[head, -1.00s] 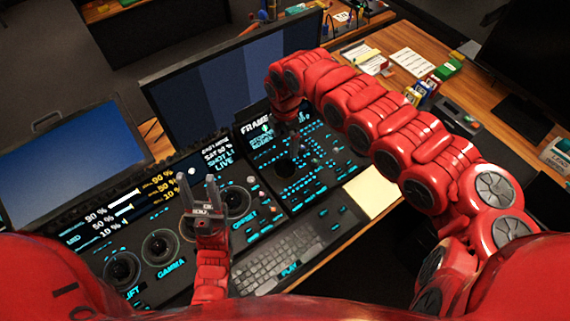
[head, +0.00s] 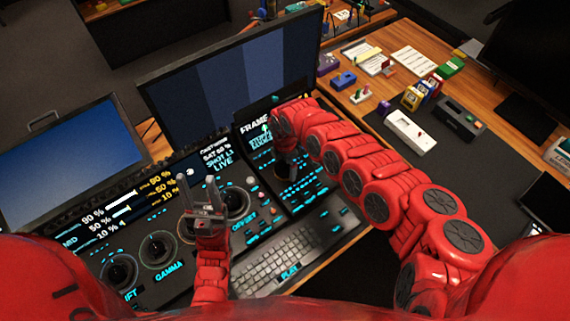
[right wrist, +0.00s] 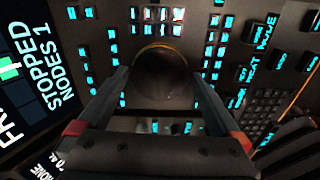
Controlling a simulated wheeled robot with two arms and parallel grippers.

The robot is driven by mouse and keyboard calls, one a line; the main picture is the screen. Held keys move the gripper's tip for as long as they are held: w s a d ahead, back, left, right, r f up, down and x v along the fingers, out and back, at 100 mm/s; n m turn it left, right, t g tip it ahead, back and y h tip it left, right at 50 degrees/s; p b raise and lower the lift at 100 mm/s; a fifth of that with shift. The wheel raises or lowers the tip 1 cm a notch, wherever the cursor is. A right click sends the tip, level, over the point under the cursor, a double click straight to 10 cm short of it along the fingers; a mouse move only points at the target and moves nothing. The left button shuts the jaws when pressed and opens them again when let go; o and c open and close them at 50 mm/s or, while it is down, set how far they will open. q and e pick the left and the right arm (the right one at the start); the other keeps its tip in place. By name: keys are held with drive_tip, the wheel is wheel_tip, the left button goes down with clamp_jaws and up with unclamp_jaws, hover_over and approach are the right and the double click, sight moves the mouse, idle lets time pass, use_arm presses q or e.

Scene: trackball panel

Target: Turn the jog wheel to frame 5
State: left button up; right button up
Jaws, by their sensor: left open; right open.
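The jog wheel (right wrist: 165,78) is a dark round knob on the black control panel. In the right wrist view it sits between the two fingers of my right gripper (right wrist: 161,84), which is open. I cannot tell whether the fingers touch it. In the head view my right gripper (head: 287,160) is over the right part of the panel and hides most of the wheel. The frame display (head: 258,128) is partly covered by my arm; in the right wrist view it reads "STOPPED" (right wrist: 38,68), with the frame number out of sight. My left gripper (head: 198,187) is open and empty above the trackballs.
Several trackballs, one being the gamma ball (head: 159,250), lie on the left of the panel. A keyboard (head: 290,250) is in front. Monitors (head: 235,75) stand behind. The wooden desk (head: 385,45) at the right holds papers and small boxes.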

drive_tip(key=c, duration=1)
drive_tip(key=shift+c, duration=0.2)
drive_tip(key=shift+m, duration=1.2)
drive_tip(key=m, duration=0.2)
drive_tip(key=shift+m+b, duration=0.3)
drive_tip(key=shift+m, duration=0.1)
drive_tip(key=m, duration=0.6)
drive_tip(key=shift+m, duration=0.4)
